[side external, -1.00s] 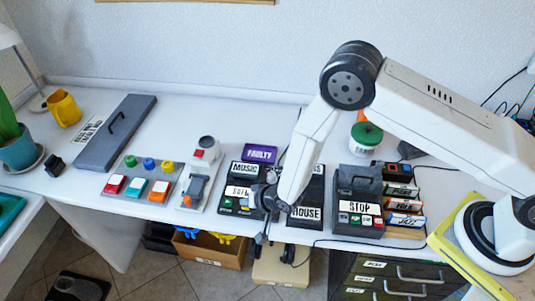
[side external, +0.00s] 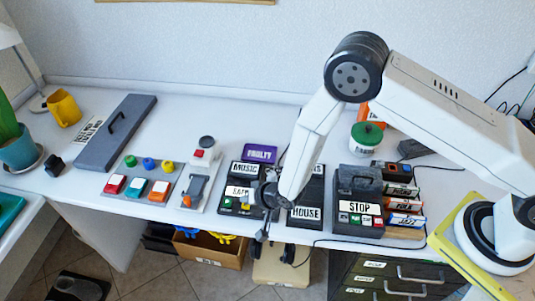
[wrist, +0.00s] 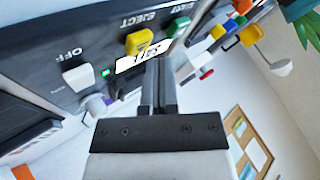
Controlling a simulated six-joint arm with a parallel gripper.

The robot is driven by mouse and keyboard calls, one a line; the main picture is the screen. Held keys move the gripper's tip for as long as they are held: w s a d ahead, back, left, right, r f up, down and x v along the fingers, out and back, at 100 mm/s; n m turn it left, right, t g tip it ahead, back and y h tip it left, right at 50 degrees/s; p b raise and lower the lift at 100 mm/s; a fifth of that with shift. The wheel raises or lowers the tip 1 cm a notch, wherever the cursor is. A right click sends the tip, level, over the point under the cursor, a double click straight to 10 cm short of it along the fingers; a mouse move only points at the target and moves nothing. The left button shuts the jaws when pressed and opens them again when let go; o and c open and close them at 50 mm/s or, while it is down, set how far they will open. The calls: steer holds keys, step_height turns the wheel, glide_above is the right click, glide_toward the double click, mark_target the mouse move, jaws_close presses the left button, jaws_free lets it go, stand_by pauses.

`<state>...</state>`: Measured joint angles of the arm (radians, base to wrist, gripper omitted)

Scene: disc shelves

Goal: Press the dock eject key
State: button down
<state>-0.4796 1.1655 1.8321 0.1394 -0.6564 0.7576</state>
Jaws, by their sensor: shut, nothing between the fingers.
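The dock is a dark panel (wrist: 70,45) that fills the upper left of the wrist view; its labels appear upside down. Its eject key (wrist: 139,41) is yellow, beside the word EJECT. A white OFF key (wrist: 78,77) and a green key (wrist: 178,26) flank it. A small green light (wrist: 105,72) glows near the OFF key. My gripper (wrist: 157,64) is shut and empty, its tips close to the eject key and overlapping a white label (wrist: 140,58); I cannot tell whether they touch the panel. In the side view my gripper (side external: 256,203) is over the dock's front, partly hiding it.
A box marked STOP (side external: 358,207) and a HOUSE slot (side external: 305,212) stand to the right. A purple FAULTY block (side external: 261,153) lies behind. A lever unit (side external: 196,188) and a colored-button panel (side external: 142,186) stand left.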

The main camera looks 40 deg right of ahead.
steer(key=shift+r, duration=0.1)
stand_by(0.3)
steer(key=shift+r, duration=2.4)
steer(key=shift+d+r, duration=0.3)
steer(key=shift+r, duration=0.1)
steer(key=s+d+r+n+g+h, duration=0.25)
steer(key=s+d+r, duration=0.25)
steer(key=d+r, duration=0.75)
steer(key=s+d+r+n+g, duration=0.2)
steer(key=s+d+r, duration=0.3)
steer(key=s+d, duration=0.4)
steer(key=s+g, duration=0.1)
steer(key=s, duration=0.2)
steer(key=shift+s+h, duration=0.25)
steer(key=shift+h, duration=0.1)
